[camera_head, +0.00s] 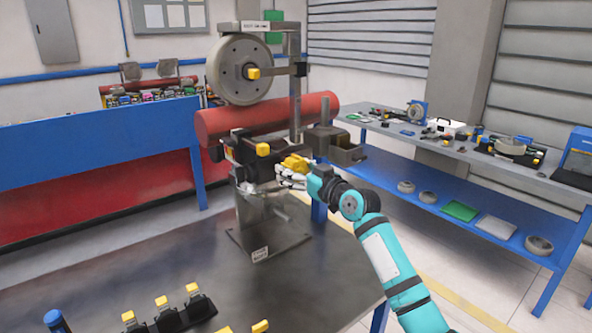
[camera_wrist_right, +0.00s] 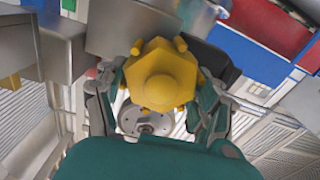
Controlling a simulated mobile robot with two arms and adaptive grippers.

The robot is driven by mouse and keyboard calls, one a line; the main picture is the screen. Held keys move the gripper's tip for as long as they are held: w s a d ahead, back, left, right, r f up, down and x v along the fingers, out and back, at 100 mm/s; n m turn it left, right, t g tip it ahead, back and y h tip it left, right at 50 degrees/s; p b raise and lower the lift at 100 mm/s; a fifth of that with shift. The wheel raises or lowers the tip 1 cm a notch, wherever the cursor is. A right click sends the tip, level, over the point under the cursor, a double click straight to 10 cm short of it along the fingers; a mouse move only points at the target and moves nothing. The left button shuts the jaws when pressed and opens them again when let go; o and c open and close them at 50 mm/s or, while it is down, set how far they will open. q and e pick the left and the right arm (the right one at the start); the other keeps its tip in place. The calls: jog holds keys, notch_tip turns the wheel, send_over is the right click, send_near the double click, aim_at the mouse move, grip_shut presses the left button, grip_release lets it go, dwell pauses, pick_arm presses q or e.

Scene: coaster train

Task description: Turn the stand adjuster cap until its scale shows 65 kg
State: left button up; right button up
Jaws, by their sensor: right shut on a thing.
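The stand (camera_head: 268,236) rises from a square base on the dark table and carries a grey wheel (camera_head: 226,70) at its top. The adjuster cap is a yellow knob with lobes (camera_head: 295,163) on the right side of the stand. My right gripper (camera_head: 290,176) reaches it from the right. In the right wrist view the yellow cap (camera_wrist_right: 160,78) sits between the two fingers of my right gripper (camera_wrist_right: 158,100), which is shut on it. A scale with kg marks cannot be read in either view. My left gripper is not in view.
Yellow-capped pieces (camera_head: 178,310) stand at the table's front left. A red cylinder (camera_head: 318,108) lies behind the stand. A blue bench (camera_head: 100,135) is at the left, and a blue-legged workbench (camera_head: 450,150) with tools is at the right. The table left of the stand is clear.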

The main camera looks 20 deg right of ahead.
jog(key=m+p, duration=0.1)
jog(key=m, duration=0.4)
jog(key=shift+d, duration=0.1)
jog(key=m+p, duration=0.1)
jog(key=m, duration=0.3)
jog(key=shift+f+p, duration=0.1)
jog(key=shift+p, duration=0.2)
jog(key=shift+d+f+m+p, duration=0.1)
jog(key=shift+m+p, duration=0.2)
jog(key=shift+m, duration=0.5)
jog(key=shift+f, duration=0.1)
jog(key=o, duration=0.9)
jog(key=shift+c, duration=0.2)
jog(key=o, duration=0.3)
jog(key=shift+s+d+r, duration=0.1)
jog(key=shift+r, duration=0.1)
